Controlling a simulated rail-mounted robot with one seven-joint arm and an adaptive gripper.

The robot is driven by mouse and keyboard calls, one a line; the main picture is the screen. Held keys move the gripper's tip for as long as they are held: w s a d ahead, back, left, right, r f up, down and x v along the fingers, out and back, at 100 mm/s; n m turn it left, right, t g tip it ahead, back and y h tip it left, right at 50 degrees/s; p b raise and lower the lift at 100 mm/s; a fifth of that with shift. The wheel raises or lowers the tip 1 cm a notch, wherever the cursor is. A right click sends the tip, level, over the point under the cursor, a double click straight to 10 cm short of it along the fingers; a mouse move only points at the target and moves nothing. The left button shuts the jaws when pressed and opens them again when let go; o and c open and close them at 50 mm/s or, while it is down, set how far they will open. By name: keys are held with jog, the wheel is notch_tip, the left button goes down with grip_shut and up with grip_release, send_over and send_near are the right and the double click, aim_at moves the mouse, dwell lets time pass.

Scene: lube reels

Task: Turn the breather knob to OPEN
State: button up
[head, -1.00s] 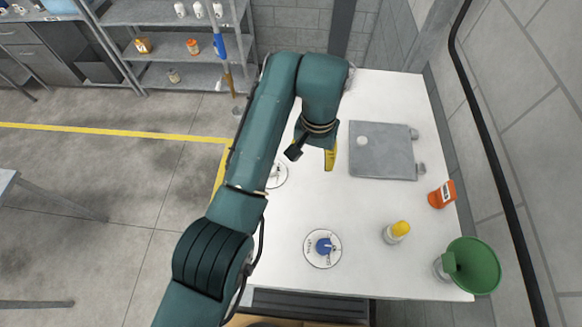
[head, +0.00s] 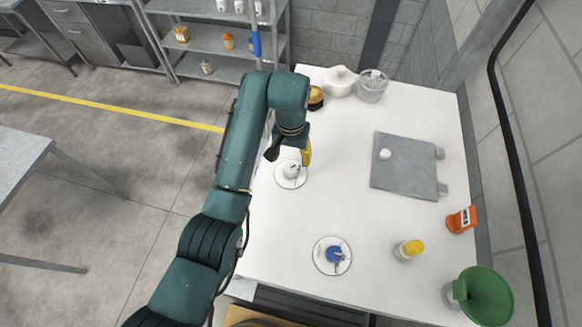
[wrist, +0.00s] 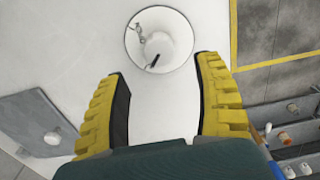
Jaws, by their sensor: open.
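Two round white dials lie on the table: one with a white knob (head: 291,171), one with a blue knob (head: 334,254) nearer the front. Their lettering is too small to read, so I cannot tell which is the breather. My gripper (head: 306,155) has yellow fingers and hangs above the table, close beside the white-knob dial. In the wrist view my gripper (wrist: 163,70) is open and empty. The white knob (wrist: 158,45) shows just beyond the gap between the fingertips, apart from them, with a dark bar on its near side.
A grey plate (head: 405,165) with a small white knob is at the right. An orange bottle (head: 461,220), a yellow-capped bottle (head: 408,250) and a green funnel (head: 484,296) stand at the front right. A white pot (head: 340,82) and a clear jar (head: 372,86) stand at the back.

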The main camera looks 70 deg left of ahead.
aim_at(291, 167)
notch_tip(291, 167, down, 7)
jog(key=shift+p, duration=0.35)
jog(key=c, duration=1.2)
